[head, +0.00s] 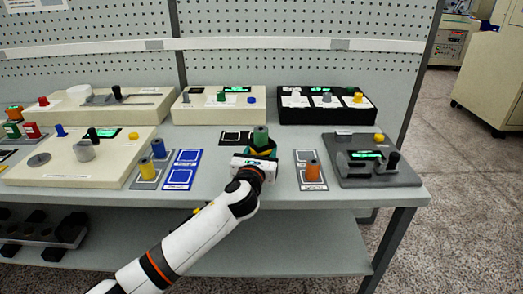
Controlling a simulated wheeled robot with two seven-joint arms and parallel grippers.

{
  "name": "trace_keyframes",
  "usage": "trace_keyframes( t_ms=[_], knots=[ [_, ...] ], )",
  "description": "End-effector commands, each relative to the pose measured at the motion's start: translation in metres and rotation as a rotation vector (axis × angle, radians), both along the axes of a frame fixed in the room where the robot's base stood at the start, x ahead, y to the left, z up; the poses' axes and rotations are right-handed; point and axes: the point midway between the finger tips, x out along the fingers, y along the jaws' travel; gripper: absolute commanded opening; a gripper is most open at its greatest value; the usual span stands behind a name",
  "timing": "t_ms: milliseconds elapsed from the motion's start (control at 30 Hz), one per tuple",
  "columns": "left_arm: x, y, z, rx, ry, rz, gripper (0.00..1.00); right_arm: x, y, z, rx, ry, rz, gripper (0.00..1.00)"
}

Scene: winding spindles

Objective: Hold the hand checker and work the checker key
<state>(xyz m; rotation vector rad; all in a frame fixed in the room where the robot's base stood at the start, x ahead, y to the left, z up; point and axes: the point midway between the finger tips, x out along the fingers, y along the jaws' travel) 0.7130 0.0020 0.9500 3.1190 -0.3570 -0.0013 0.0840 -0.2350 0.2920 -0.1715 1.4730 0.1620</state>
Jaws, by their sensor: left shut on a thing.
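My left gripper (260,153) is shut on an upright green cylinder (261,134) with dark and yellow parts low down, over the middle of the bench. The jaws hide its lower part, and I cannot tell whether it touches the bench. A dark plate with pale outlines (231,138) lies just left of it. I cannot tell for sure which thing is the hand checker. A grey device (400,179) with a lit green display, a black knob (393,160) and a yellow knob (379,138) stands at the right end. My right gripper is not in view.
An orange cylinder (312,170) stands on a grey plate right of my gripper. A blue plate (183,170) lies to the left. Cream consoles (58,170) and a black console (324,113) line the bench. A pegboard (300,68) rises behind.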

Motion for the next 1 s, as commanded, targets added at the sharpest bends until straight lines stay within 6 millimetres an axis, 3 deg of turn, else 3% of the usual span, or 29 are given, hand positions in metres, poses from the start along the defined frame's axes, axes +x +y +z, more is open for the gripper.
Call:
trace_keyframes(
  t_ms=[1000],
  knots=[
    [0.0, 0.0, -0.013, 0.0, 0.0, 0.0, 0.2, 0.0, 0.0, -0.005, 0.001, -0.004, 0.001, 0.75]
  ],
)
